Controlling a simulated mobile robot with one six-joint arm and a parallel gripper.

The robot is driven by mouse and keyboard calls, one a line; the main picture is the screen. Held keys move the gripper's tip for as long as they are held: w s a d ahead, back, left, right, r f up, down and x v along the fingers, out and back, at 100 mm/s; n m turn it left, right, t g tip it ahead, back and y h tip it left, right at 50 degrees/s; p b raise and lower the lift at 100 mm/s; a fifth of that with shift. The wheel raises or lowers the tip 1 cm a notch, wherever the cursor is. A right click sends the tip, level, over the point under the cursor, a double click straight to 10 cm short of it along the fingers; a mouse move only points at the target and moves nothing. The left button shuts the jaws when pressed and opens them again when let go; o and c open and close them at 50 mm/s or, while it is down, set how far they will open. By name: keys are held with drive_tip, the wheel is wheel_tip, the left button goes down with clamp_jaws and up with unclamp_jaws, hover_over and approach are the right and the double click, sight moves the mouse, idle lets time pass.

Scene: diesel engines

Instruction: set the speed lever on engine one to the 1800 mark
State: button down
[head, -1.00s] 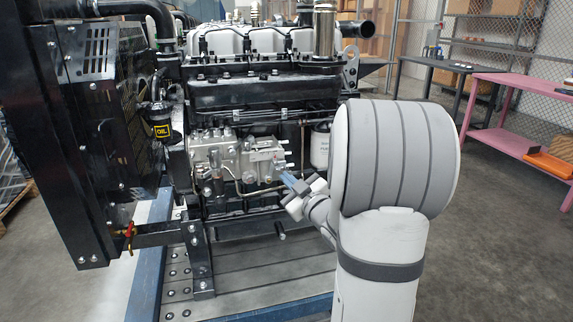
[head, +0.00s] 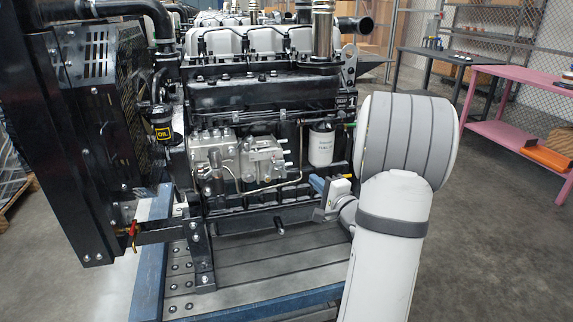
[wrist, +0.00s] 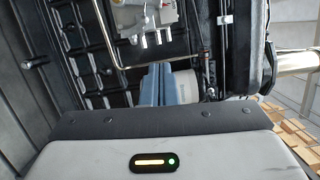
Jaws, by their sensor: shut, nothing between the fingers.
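Engine one (head: 265,95) stands in the middle of the head view, with a "1" on a plate at its right end. Its silver injection pump (head: 240,160) is on the near side, and part of the pump (wrist: 143,18) is at the top of the wrist view. I cannot make out the speed lever or the 1800 mark in either view. My gripper (head: 317,184) is to the right of and below the pump, apart from it, below the white fuel filter (head: 321,146). Its blue fingers (wrist: 157,84) are shut and empty.
A thin metal pipe (wrist: 122,58) runs below the pump near my fingers. The black radiator housing (head: 85,130) is at the left. A pink bench (head: 500,133) and a dark table (head: 440,60) stand at the right. The floor between is clear.

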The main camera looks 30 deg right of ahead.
sight(271, 171)
drive_tip(key=w+a, duration=0.1)
drive_tip(key=w, duration=0.2)
drive_tip(key=w+a+b, duration=0.1)
drive_tip(key=w, duration=0.3)
drive_tip(key=w+a+b, duration=0.1)
drive_tip(key=w, duration=0.2)
drive_tip(key=shift+w+a+r, duration=0.1)
drive_tip(key=shift+w+r, duration=0.15)
drive_tip(key=shift+r, duration=0.05)
drive_tip(key=shift+w+a, duration=0.15)
drive_tip(key=shift+a, duration=0.25)
drive_tip(key=shift+r, duration=0.1)
